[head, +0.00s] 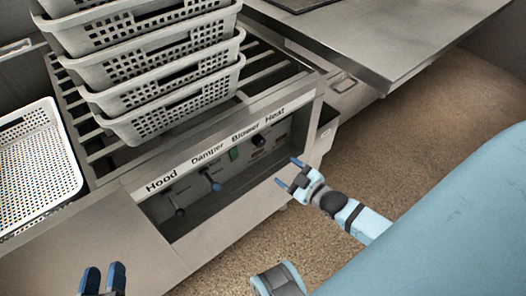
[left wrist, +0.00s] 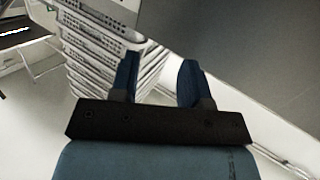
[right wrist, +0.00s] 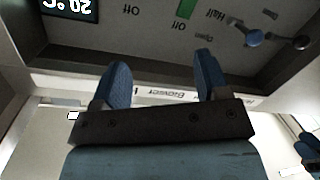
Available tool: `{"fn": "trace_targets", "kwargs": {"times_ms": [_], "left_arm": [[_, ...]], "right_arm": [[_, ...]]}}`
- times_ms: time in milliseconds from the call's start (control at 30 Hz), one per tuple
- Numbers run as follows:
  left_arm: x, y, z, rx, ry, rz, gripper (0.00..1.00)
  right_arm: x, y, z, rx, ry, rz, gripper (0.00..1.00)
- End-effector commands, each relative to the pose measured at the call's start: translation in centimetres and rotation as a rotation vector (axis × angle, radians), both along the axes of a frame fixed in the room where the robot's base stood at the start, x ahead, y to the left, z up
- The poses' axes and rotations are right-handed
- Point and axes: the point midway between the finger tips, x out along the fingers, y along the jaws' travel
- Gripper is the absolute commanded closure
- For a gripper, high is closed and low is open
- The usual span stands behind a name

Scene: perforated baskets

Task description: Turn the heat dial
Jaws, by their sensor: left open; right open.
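The heat dial (head: 258,140) is a small dark round knob on the recessed control panel, under the "Blower" and "Heat" labels in the head view. My right gripper (head: 288,173) is open and empty in front of the panel's right end, apart from the dial. In the right wrist view my right gripper (right wrist: 163,75) has the upside-down panel ahead of it; an "Off" mark shows, but the dial itself is not visible. My left gripper (head: 102,278) is open and empty at the bottom left, away from the panel; it also shows in the left wrist view (left wrist: 158,75).
Beside the dial are a green switch (head: 234,154), a blue-knobbed damper lever (head: 215,185) and a dark hood lever (head: 180,212). White perforated baskets (head: 165,101) are stacked on the slatted rack above. A metal counter (head: 385,45) stands at right.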

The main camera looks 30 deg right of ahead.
Motion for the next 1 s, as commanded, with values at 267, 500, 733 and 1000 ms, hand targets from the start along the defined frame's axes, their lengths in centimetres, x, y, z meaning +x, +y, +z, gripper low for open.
{"fn": "trace_targets", "kwargs": {"times_ms": [267, 500, 733, 1000], "left_arm": [[-0.3, -0.8, -2.1, -0.066, -0.087, -0.026, 0.57], [-0.3, -1.1, -1.1, -0.092, -0.126, -0.035, 0.57], [-0.6, -1.7, 0.8, -0.153, -0.218, -0.058, 0.57], [-0.6, -2.2, 0.4, -0.17, -0.221, -0.081, 0.57]], "right_arm": [[2.2, -3.5, -4.2, -0.084, -0.126, -0.008, 0.32], [3.8, -3.8, -4.1, -0.096, -0.147, -0.012, 0.32], [8.3, -3.1, -4.1, -0.095, -0.148, -0.011, 0.32], [13.5, -2.3, -4.2, -0.095, -0.145, -0.012, 0.32]]}}
